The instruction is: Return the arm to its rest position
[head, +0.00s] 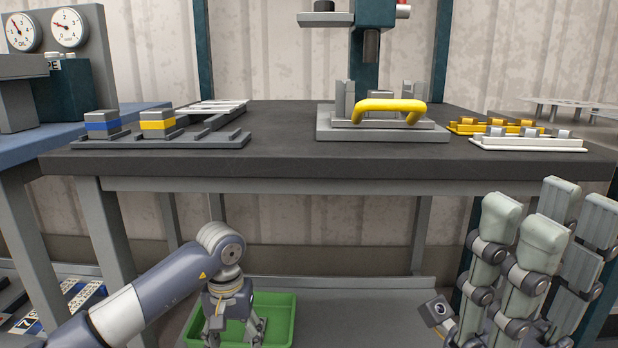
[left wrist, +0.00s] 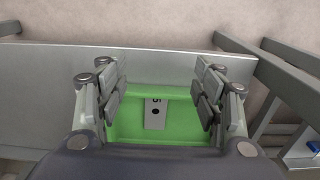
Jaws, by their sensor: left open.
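My left gripper (head: 234,332) hangs down over a green tray (head: 282,318) below the table, its arm coming in from the left. In the left wrist view its fingers (left wrist: 162,95) are spread wide with nothing between the pads. The green tray (left wrist: 181,133) lies beyond them, with a pale marked block or plate (left wrist: 155,114) in it. My right gripper (head: 543,225) is at the lower right, in front of the table, fingers pointing up. Its fingers stand apart and nothing shows between them.
The dark table (head: 280,165) has its front edge above my left gripper. It bears blue-banded (head: 102,124) and yellow-banded (head: 157,124) blocks, a fixture with a yellow handle (head: 390,106), and yellow (head: 468,127) and white (head: 528,145) racks. A gauge panel (head: 85,60) stands left.

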